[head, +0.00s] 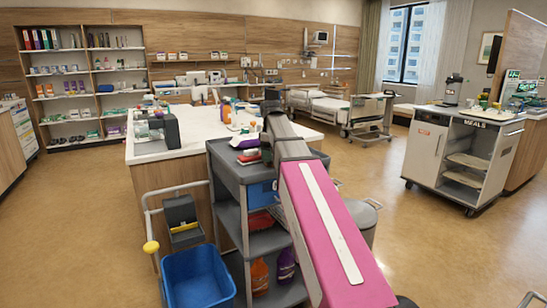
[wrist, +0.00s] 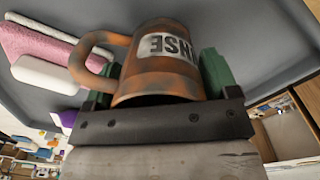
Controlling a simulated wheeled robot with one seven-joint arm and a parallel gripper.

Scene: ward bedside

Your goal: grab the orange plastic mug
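The orange mug (wrist: 155,75) shows in the wrist view, a rusty orange-brown with a grey label whose lettering appears upside down. Its handle (wrist: 88,58) points left. My gripper (wrist: 160,85) has one green finger on each side of the mug, with its rim end close to the palm. The fingers are very near the mug's sides; whether they press on it I cannot tell. In the head view my pink arm hides the gripper and the mug.
A grey cart (head: 228,183) stands beneath my arm, its top holding small items. A blue bin (head: 198,278) hangs at its left. A white-topped counter (head: 200,132) stands behind it. A meals trolley (head: 462,158) stands at right, with open floor (head: 440,245) in front.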

